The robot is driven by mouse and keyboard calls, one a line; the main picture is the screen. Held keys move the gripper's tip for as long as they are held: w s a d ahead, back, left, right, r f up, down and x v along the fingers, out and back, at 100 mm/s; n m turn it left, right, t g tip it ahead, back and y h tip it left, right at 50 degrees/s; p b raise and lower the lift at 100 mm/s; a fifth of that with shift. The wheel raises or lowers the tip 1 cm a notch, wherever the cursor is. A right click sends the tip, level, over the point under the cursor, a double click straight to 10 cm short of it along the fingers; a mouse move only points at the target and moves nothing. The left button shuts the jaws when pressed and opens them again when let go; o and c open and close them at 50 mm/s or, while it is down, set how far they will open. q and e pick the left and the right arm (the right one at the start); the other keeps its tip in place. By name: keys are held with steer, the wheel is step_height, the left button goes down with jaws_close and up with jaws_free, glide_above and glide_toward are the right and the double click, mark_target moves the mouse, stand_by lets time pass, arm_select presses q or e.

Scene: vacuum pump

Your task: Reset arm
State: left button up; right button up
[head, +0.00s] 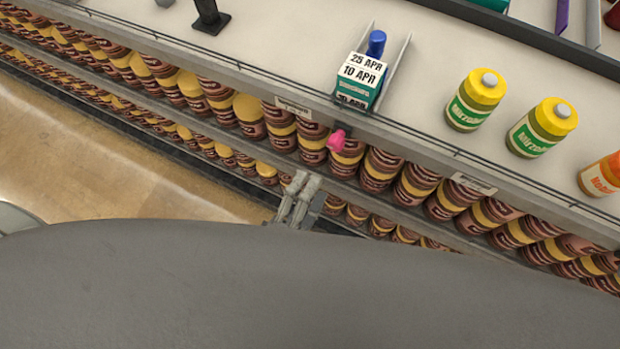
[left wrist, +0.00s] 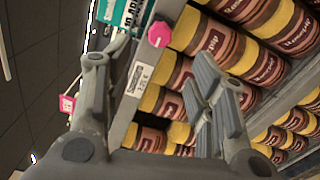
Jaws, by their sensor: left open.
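My left gripper (head: 305,181) is small and grey in the head view, below the top shelf's front edge and before the lower rows of jars. In the left wrist view the left gripper (left wrist: 150,62) has its fingers spread apart, with nothing held between them. A pink knob-like piece (head: 337,141) sits on the shelf edge just above the gripper in the head view. In the wrist view the pink piece (left wrist: 158,34) shows beyond the gap between the fingers. My right gripper is not in view.
A teal box with date labels (head: 358,80) stands on the top shelf (head: 270,45). Brown and yellow jars (head: 415,186) fill the lower shelves. Open wooden floor (head: 90,165) lies at left.

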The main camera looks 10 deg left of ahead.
arm_select(q)
steer(key=s+a+f+m+g, duration=0.1)
steer(key=a+f+m+g, duration=0.2)
steer(key=f, duration=0.7)
steer(key=s+a+f+m+g+y, duration=0.15)
steer(key=f+m, duration=0.35)
steer(key=f, duration=0.5)
steer(key=s+a+f+m+g, duration=0.1)
steer(key=a+f+m+g, duration=0.25)
steer(key=f, duration=0.75)
steer(key=s+a+f+m+g+y, duration=0.2)
steer(key=s+a+f+m+g, duration=0.1)
steer(key=s+f, duration=0.5)
steer(key=s+a+f+m+g+y, duration=0.2)
steer(key=s+a+f+m+g, duration=0.2)
steer(key=s+a+f, duration=0.4)
steer(key=shift+s+a+f+g+b, duration=0.3)
steer(key=shift+s+f+g, duration=0.25)
steer(key=shift+s, duration=0.65)
steer(key=shift+r+m, duration=0.1)
steer(key=shift+m, duration=0.15)
